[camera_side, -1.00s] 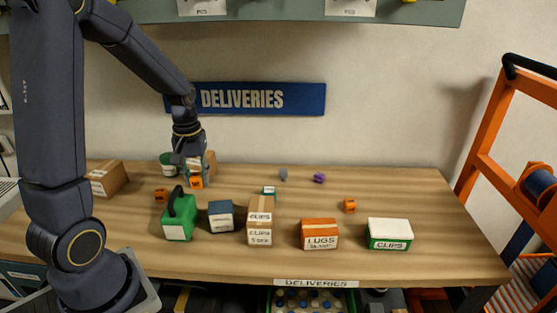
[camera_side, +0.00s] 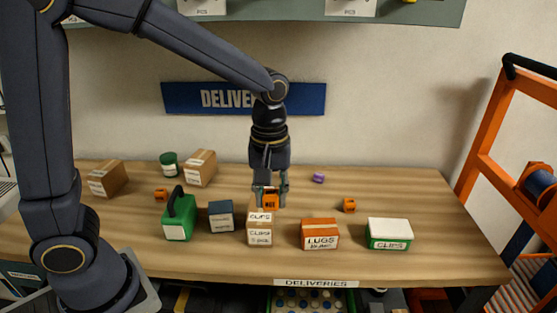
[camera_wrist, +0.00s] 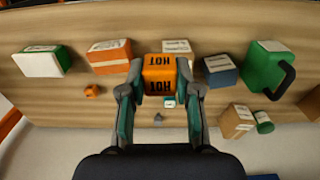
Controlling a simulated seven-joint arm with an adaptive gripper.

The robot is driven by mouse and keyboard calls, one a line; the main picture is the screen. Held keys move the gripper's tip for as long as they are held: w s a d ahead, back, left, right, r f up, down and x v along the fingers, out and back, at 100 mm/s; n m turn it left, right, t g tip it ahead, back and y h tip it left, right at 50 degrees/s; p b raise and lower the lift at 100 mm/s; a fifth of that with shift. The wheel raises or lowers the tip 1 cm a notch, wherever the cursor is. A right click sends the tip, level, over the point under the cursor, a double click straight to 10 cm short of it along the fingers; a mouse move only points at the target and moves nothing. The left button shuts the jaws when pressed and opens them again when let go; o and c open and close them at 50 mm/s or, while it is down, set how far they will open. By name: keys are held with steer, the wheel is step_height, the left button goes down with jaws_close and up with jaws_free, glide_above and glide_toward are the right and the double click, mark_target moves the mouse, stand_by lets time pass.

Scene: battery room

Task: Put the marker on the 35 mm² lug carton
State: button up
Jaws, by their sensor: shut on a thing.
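My gripper (camera_side: 270,190) is shut on the marker (camera_side: 270,202), an orange cube lettered "HOT". It holds the marker in the air around the brown clips carton (camera_side: 259,238), covering part of it in the side view. In the wrist view the marker (camera_wrist: 159,75) sits between the fingertips (camera_wrist: 159,85). The lug carton (camera_side: 320,234) is orange with a white "LUGS" label; its size print is too small to read surely. It stands right of the clips carton, apart from the marker. It also shows in the wrist view (camera_wrist: 110,62), left of the marker.
A green-and-white clips box (camera_side: 389,234) stands right of the lug carton. A blue box (camera_side: 221,216) and green can (camera_side: 178,222) stand left. Small orange (camera_side: 349,205) and purple (camera_side: 318,178) pieces lie behind. Brown cartons (camera_side: 200,168) and a green tin (camera_side: 169,164) stand at back left.

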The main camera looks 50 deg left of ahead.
steer(key=w+d+f, duration=0.2)
steer(key=w+f, duration=0.3)
steer(key=w, duration=0.4)
glide_above(320, 226)
steer(key=f, duration=0.4)
steer(key=shift+s+f, duration=0.2)
steer(key=shift+f, duration=0.1)
steer(key=shift+w+f, duration=0.15)
steer(key=shift+f, duration=1.55)
steer(key=shift+f, duration=0.1)
steer(key=o, duration=0.9)
